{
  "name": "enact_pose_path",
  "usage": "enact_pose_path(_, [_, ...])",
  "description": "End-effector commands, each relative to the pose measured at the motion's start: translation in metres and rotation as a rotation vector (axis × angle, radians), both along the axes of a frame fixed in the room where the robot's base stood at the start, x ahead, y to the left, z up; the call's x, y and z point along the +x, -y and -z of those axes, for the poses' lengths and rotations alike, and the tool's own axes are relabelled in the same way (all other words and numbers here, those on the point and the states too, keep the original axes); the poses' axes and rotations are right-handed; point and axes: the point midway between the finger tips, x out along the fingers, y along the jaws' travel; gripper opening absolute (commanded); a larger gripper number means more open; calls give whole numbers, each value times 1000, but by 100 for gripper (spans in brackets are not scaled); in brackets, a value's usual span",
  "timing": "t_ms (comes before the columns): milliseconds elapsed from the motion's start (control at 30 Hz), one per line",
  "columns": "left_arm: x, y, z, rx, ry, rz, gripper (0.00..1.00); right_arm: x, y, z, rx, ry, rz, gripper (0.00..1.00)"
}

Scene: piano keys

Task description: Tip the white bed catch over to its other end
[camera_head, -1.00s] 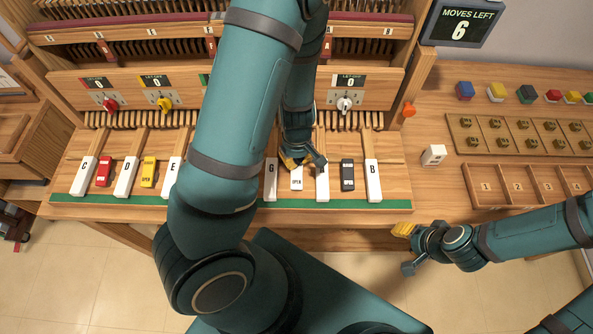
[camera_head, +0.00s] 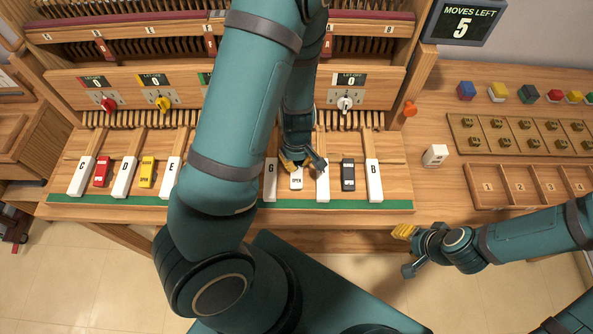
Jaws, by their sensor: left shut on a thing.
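The white bed catch (camera_head: 296,184) lies between the G key (camera_head: 271,182) and the white key (camera_head: 322,184) to its right, near the front of the key bed. Its near end shows the word OPEN; its far end is hidden by my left gripper. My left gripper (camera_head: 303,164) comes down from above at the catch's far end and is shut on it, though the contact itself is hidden. My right gripper (camera_head: 406,250) is off the bench's front edge, with its fingers apart and nothing between them.
A black catch (camera_head: 348,174) and the B key (camera_head: 373,182) stand to the right. Yellow (camera_head: 147,172) and red (camera_head: 102,171) catches are left. My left arm hides the middle keys. The screen (camera_head: 462,22) reads 5 moves left. A small white block (camera_head: 434,156) stands on the right bench.

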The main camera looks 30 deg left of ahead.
Motion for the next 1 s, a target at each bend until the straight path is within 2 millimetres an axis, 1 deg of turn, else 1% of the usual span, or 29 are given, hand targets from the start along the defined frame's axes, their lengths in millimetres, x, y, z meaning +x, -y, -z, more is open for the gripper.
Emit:
enact_pose_path(233, [-1,0,4,0,-1,0,0,0,0,3,0,0,0,47])
enact_pose_path(467, [-1,0,4,-1,-3,0,0,1,-2,7,-6,-1,0,47])
enact_pose_path(1000, [0,0,-33,0,0,1,0,0,0,-34,0,0,0,47])
